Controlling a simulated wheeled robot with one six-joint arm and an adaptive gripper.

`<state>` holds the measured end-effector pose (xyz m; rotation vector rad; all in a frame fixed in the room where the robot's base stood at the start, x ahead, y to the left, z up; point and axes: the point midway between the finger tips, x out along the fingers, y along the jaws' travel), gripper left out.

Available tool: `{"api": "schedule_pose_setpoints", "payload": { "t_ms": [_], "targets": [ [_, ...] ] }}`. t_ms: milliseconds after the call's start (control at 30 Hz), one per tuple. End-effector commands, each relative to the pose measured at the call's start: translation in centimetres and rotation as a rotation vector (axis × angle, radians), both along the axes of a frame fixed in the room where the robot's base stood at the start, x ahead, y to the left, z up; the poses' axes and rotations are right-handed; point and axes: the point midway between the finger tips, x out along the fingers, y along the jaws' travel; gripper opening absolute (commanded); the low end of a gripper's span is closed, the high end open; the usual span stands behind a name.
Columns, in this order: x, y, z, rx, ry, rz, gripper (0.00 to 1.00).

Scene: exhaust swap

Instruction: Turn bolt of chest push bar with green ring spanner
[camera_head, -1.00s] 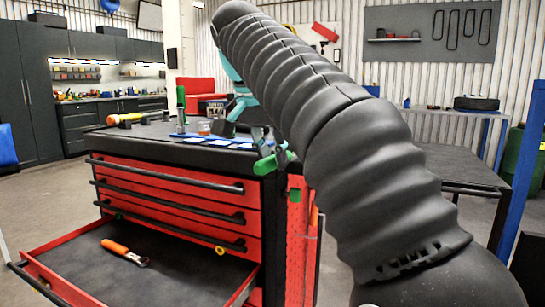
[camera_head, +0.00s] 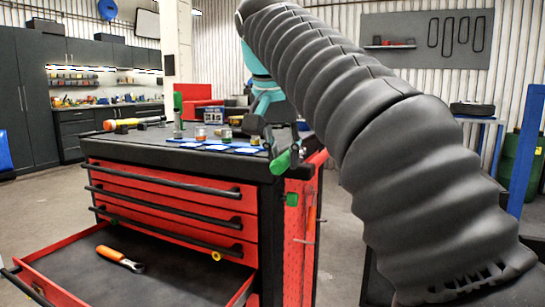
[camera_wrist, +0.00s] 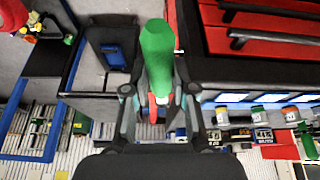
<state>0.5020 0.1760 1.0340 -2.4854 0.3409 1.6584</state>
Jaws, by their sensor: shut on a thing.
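The red tool chest (camera_head: 160,200) with a black top stands left of my arm in the head view. In the wrist view my gripper (camera_wrist: 157,96) is shut on the green ring spanner (camera_wrist: 158,55), whose green handle points up between the fingers. The green handle also shows in the head view (camera_head: 280,162). The spanner's ring end is not clear. I cannot make out the push bar or its bolt, nor whether the spanner touches it.
The lowest visible drawer (camera_head: 75,275) is open and holds an orange-handled wrench (camera_head: 119,258). Small jars (camera_head: 200,134) and blue pieces (camera_head: 222,148) lie on the chest top. A blue post (camera_head: 527,150) stands at the right. Floor is free left of the chest.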

Motion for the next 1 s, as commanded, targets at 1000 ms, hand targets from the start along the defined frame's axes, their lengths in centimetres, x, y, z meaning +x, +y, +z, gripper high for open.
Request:
{"api": "schedule_pose_setpoints", "payload": {
  "t_ms": [1000],
  "targets": [
    [-0.5, -3.9, 0.0, -0.001, -0.001, 0.308, 0.00]
  ]
}}
